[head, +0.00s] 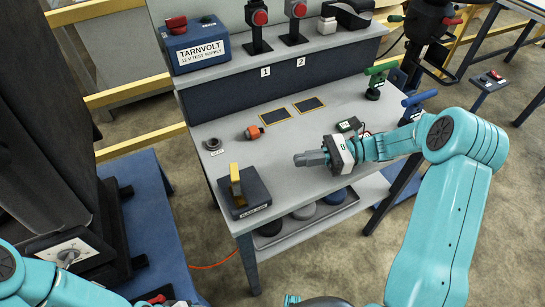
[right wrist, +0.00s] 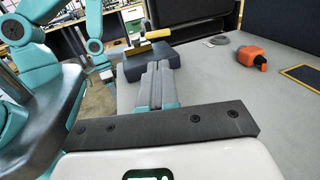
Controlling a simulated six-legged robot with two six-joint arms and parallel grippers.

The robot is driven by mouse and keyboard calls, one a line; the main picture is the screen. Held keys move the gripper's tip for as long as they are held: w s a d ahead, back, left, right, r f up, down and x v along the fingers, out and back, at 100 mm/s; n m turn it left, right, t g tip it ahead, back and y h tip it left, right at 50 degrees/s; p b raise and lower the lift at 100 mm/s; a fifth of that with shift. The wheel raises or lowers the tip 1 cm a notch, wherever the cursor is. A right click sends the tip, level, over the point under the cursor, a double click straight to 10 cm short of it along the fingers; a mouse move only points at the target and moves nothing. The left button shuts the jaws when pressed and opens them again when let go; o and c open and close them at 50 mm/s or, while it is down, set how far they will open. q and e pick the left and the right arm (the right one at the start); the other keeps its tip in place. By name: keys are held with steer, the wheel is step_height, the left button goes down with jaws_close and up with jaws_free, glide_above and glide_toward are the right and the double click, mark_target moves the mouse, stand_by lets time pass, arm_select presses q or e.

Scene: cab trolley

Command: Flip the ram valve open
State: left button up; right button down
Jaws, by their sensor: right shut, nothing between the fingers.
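A dark box with a yellow lever (head: 236,184) stands at the near left of the grey bench; I take it for the ram valve, but its label is too small to read surely. The dark box (head: 262,190) also shows in the right wrist view (right wrist: 185,62), with the yellow lever (right wrist: 153,37) on top. My right gripper (head: 298,159) is over the bench, to the right of the box and apart from it. Its fingers (right wrist: 156,72) are shut, empty and point towards the box. My left gripper is not in view; part of my left arm shows at lower left.
An orange-and-dark part (head: 254,132), a dark ring (head: 213,144) and two yellow-edged pads lie farther back. A blue supply box (head: 194,45) and two red-button stands are on the raised shelf. Bare bench top lies between my right gripper and the lever box.

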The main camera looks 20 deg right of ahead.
mark_target(253, 175)
steer(key=x, duration=1.2)
steer(key=shift+s+a+r+p, duration=0.15)
steer(key=shift+s+a+p, duration=0.15)
steer(key=shift+p, duration=0.1)
steer(key=shift+w+a, duration=0.25)
steer(key=shift+a, duration=0.1)
